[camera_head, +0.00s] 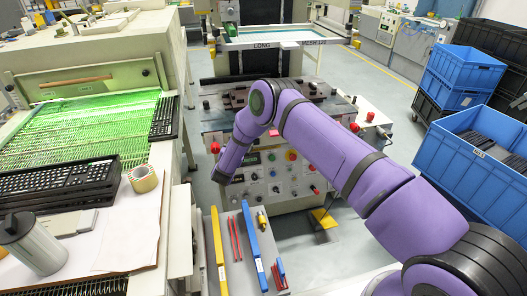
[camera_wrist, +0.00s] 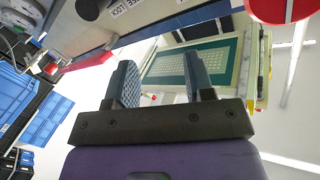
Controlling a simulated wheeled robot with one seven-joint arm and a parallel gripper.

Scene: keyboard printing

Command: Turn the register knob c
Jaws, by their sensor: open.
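The printing machine (camera_head: 290,195) stands ahead, with a grey front panel carrying several buttons and knobs. Red knobs show along its top edge, at the left (camera_head: 215,147) and at the right (camera_head: 369,116). I cannot tell which one is register knob c. In the wrist view a large red round part (camera_wrist: 282,8) is cut off at the top right, and a smaller red knob (camera_wrist: 50,69) shows at the left. My gripper (camera_wrist: 162,72) is open, with nothing between its fingers. In the head view my arm reaches to the panel's left, and the fingers cannot be made out.
A long tray with tools (camera_head: 247,250) lies in front of the machine. A bench at left holds keyboards (camera_head: 60,183), a tape roll (camera_head: 143,178) and a grey can (camera_head: 33,243). Blue crates (camera_head: 480,140) stand at right. Floor is free between machine and crates.

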